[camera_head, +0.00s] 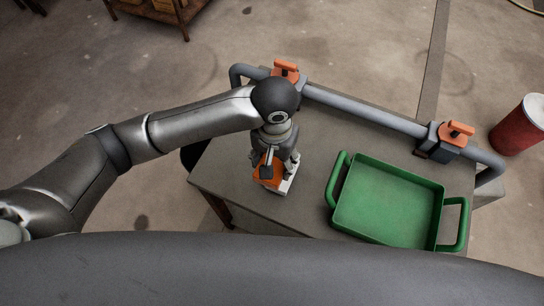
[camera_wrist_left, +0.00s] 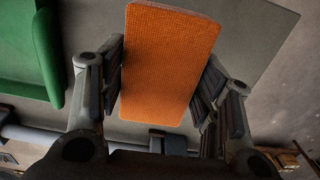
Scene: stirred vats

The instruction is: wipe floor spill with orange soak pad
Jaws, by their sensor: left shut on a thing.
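The orange soak pad (camera_head: 266,173) is between the fingers of my left gripper (camera_head: 275,168), over the left part of the grey table (camera_head: 232,172). In the left wrist view the orange pad (camera_wrist_left: 168,62) fills the space between both fingers of my left gripper (camera_wrist_left: 165,85), which is shut on it. A small white part shows beside the pad in the head view; I cannot tell what it is. Whether the pad touches the table top is unclear. Small dark spots (camera_head: 141,222) show on the floor; I cannot tell whether one is the spill. My right gripper is not in view.
A green tray (camera_head: 336,205) with two handles stands on the table to the right, and looks empty. A grey pipe (camera_head: 360,108) with orange-handled valves (camera_head: 456,132) runs along the table's far side. A red drum (camera_head: 517,130) stands at the right. Open floor lies beyond.

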